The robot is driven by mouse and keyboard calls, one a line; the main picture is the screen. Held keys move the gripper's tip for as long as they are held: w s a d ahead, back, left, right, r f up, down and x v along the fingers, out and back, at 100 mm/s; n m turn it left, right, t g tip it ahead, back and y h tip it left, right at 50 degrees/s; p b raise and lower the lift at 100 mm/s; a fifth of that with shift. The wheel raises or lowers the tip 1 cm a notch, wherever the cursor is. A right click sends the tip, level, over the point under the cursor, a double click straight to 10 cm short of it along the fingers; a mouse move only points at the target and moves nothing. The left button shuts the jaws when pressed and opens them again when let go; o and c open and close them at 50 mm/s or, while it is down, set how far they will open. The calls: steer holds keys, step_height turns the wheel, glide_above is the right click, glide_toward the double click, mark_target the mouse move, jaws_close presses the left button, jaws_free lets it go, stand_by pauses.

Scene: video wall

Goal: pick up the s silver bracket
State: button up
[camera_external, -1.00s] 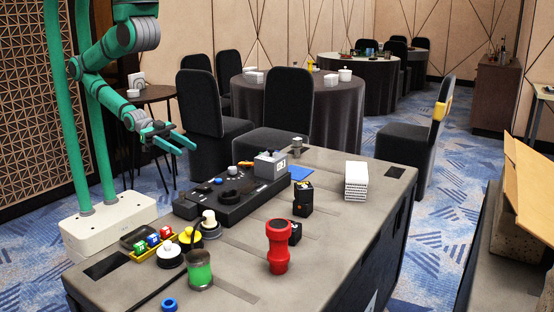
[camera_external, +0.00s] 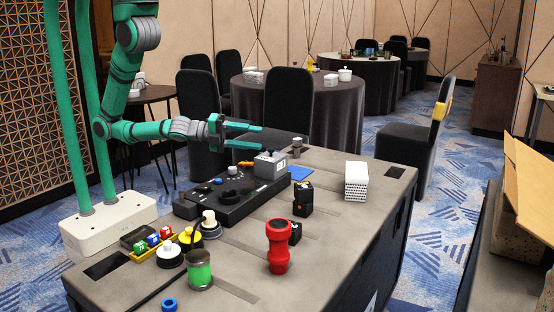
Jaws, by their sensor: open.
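A small grey metallic piece (camera_external: 297,147) stands at the far edge of the grey table, just beyond the black console; it may be the silver bracket, but it is too small for its shape to be certain. My gripper (camera_external: 260,137) is open and empty, with green fingers pointing right. In the picture it is left of the grey piece and above the console's far end, apart from both. Its exact height and depth are hard to judge.
The black console (camera_external: 235,195) carries a grey box (camera_external: 270,165). A red cylinder (camera_external: 278,247), small black blocks (camera_external: 303,200) and a white stack (camera_external: 356,181) stand on the table (camera_external: 335,230). Jars and a yellow tray (camera_external: 155,246) crowd the near left. The right side is clearer.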

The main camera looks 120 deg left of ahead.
steer(key=w+a+m+g+y, duration=0.2)
steer(key=a+g+y, duration=0.25)
steer(key=a, duration=0.65)
steer(key=m+g+y, duration=0.2)
steer(key=m+g, duration=0.1)
steer(key=g, duration=0.5)
glide_toward(296, 139)
steer(key=shift+h, duration=0.25)
steer(key=x, duration=0.4)
steer(key=shift+a+r, duration=0.15)
steer(key=shift+a, duration=0.3)
steer(key=x, duration=0.5)
steer(key=shift+f+x, duration=0.15)
steer(key=shift+x, duration=1.3)
steer(key=shift+f+x, duration=0.15)
steer(key=shift+x, duration=1.25)
steer(key=shift+s+d, duration=0.1)
steer(key=shift+d, duration=0.05)
steer(key=shift+c, duration=0.6)
jaws_close()
